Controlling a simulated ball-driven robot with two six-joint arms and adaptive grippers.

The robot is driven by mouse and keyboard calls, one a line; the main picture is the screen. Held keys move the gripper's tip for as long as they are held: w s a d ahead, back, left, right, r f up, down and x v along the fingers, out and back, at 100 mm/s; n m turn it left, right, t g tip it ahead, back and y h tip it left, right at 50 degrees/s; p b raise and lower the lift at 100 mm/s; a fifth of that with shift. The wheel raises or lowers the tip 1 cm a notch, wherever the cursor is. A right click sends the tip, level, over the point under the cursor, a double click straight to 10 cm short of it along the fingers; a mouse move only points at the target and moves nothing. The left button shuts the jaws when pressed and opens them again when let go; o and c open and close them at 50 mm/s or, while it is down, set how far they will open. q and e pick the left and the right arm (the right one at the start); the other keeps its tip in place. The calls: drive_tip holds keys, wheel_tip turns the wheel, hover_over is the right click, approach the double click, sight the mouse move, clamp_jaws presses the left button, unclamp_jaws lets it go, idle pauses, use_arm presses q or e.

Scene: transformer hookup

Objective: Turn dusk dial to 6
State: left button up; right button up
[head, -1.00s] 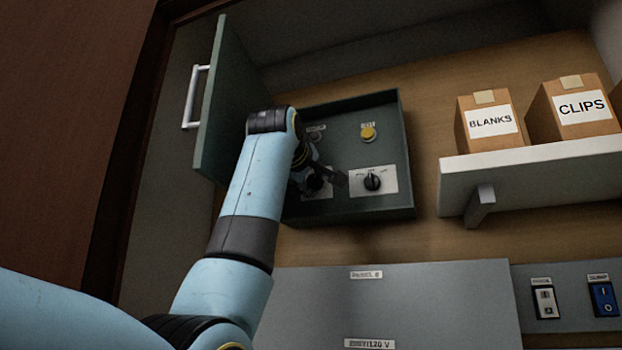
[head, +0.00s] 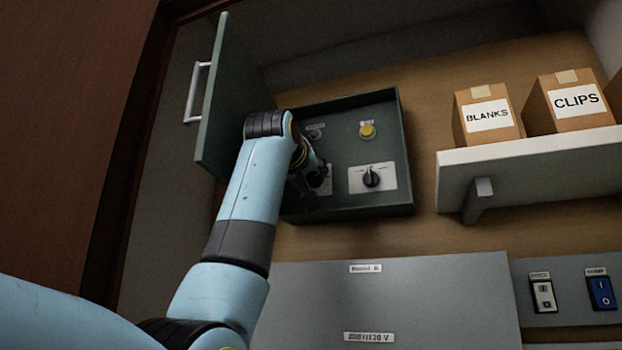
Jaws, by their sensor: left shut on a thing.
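An open dark green control box (head: 366,212) on the wooden back wall holds two dials on white plates. The right dial (head: 371,178) is a black knob in plain view; its plate marks are too small to read. The left dial's plate (head: 327,178) is mostly hidden by my left gripper (head: 312,187). That gripper is shut on the left dial's knob, which its dark fingers largely cover. I cannot read which dial is named dusk, nor the knob's setting. My right gripper is not in view.
The box's door (head: 230,105) stands open at left. A yellow button (head: 367,131) and a small grey part (head: 315,134) sit above the dials. A shelf (head: 540,158) at right bears the BLANKS box (head: 488,116) and CLIPS box (head: 568,100). Grey panels and switches (head: 543,296) lie below.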

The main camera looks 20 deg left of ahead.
use_arm(q)
drive_tip(key=shift+m+h, duration=0.4)
drive_tip(key=shift+m, duration=1.7)
drive_tip(key=shift+b, duration=0.3)
drive_tip(key=o, duration=1.1)
drive_tip(key=shift+o, duration=0.2)
drive_tip(key=s+f, duration=0.1)
drive_tip(key=s, duration=1.1)
drive_tip(key=shift+d+f, duration=0.15)
drive_tip(key=shift+d, duration=0.05)
drive_tip(key=shift+w, duration=0.1)
